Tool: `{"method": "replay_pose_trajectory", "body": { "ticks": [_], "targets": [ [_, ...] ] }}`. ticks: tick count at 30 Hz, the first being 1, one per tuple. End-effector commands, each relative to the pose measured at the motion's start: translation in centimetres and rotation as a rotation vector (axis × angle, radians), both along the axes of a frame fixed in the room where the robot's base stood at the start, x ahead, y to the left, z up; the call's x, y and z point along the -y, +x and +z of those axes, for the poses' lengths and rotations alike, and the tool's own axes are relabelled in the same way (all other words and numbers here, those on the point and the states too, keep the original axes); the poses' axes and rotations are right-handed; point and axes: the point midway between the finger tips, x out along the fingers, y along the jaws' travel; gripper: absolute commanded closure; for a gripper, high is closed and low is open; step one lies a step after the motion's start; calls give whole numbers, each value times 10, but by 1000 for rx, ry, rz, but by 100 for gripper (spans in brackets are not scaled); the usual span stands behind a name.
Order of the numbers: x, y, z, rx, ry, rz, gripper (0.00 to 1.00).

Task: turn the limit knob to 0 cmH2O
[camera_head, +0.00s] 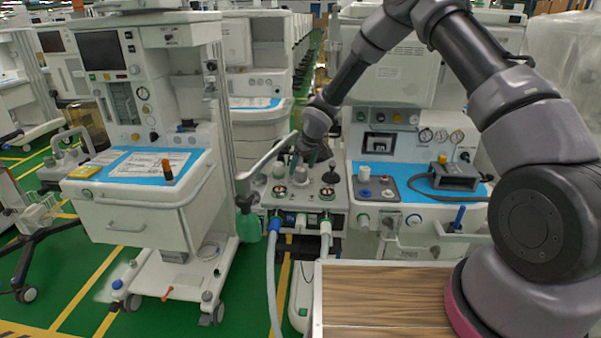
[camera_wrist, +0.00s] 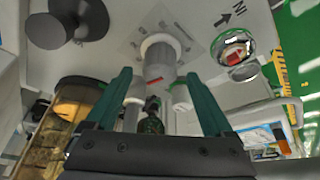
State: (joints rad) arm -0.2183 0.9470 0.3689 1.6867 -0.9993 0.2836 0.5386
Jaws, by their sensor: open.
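The limit knob is a pale grey cylinder (camera_wrist: 160,62) with a red mark on its face, in the upper middle of the wrist view. A pale printed plate with faint lettering lies around its base. In the head view the knob (camera_head: 301,175) stands on the grey panel beside the cart. My gripper (camera_wrist: 158,76) is open, with one green finger on each side of the knob in the wrist view. A clear gap shows on both sides. In the head view my gripper (camera_head: 312,157) is just above the panel. The scale's numbers are too small to read.
A black knob (camera_wrist: 72,22) and a round gauge (camera_wrist: 234,50) flank the limit knob. An amber canister (camera_wrist: 70,108) is at lower left in the wrist view. Hoses (camera_head: 272,265) hang below the panel. A white arm-like bar (camera_head: 267,157) rises at its left.

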Motion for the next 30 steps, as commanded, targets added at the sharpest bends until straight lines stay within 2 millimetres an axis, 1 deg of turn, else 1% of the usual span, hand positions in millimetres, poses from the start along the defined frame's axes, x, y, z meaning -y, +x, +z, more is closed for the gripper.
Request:
{"method": "replay_pose_trajectory", "body": {
  "ticks": [1,3,6,10,17,18,20,21,23,24,25,30],
  "targets": [
    [-2,2,-9,-1,-1,1,14],
    [-4,5,-17,-1,0,1,14],
    [-6,8,-26,-1,-1,1,14],
    [-7,10,-30,1,-1,0,14],
    [-7,10,-31,1,-1,0,14],
    [-7,10,-31,1,-1,0,21],
    [-7,10,-30,1,-1,0,44],
    [-7,10,-30,1,-1,0,59],
    [-7,10,-31,1,-1,0,82],
    [-7,10,-31,1,-1,0,98],
    [-7,10,-31,1,-1,0,100],
    [-7,10,-30,0,-1,9,99]
  ]
}}
